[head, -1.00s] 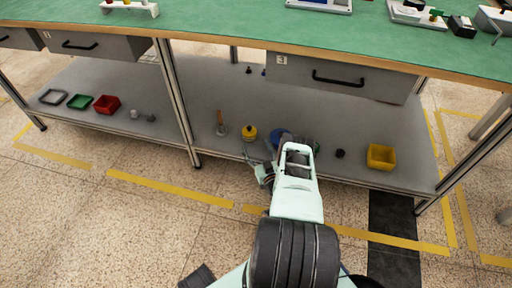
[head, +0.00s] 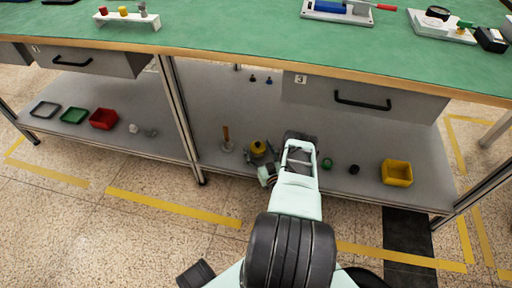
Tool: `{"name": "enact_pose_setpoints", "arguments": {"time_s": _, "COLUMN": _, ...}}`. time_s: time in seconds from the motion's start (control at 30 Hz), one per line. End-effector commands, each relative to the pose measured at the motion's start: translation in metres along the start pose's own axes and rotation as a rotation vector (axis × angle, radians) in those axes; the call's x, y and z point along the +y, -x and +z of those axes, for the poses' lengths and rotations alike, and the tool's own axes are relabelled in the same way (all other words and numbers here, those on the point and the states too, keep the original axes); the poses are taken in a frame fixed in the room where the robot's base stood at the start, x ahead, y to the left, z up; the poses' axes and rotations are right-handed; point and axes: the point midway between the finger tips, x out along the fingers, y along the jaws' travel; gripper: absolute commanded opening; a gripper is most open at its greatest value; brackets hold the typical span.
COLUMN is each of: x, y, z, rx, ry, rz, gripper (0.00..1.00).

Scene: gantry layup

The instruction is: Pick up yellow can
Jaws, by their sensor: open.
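The yellow can (head: 257,147) is a small yellow, dark-topped item on the grey lower shelf (head: 222,108) under the green bench. My gripper (head: 260,156) is at the shelf's front edge, right at the can, with its dark fingers around or just in front of the can's lower part. The jaws are open. The can's lower part is hidden by the gripper, and I cannot tell whether the fingers touch it. My arm covers the shelf just right of the can.
A brown-handled tool (head: 227,140) stands close left of the can. A green item (head: 326,163), a dark item (head: 354,169) and a yellow bin (head: 397,172) are to the right. A bench leg (head: 181,115) and the drawer (head: 362,98) above limit the space.

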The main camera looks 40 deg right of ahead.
Motion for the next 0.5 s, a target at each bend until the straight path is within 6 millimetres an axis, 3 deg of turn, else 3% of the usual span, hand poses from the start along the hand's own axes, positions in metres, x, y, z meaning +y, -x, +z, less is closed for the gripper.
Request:
{"name": "enact_pose_setpoints", "arguments": {"time_s": 0.37, "x": 0.0013, "y": 0.0019, "z": 0.0000, "rx": 0.000, "ry": 0.000, "rz": 0.000, "gripper": 0.70}}
{"name": "enact_pose_setpoints", "arguments": {"time_s": 0.5, "x": 0.0012, "y": 0.0019, "z": 0.0000, "rx": 0.000, "ry": 0.000, "rz": 0.000, "gripper": 0.57}}
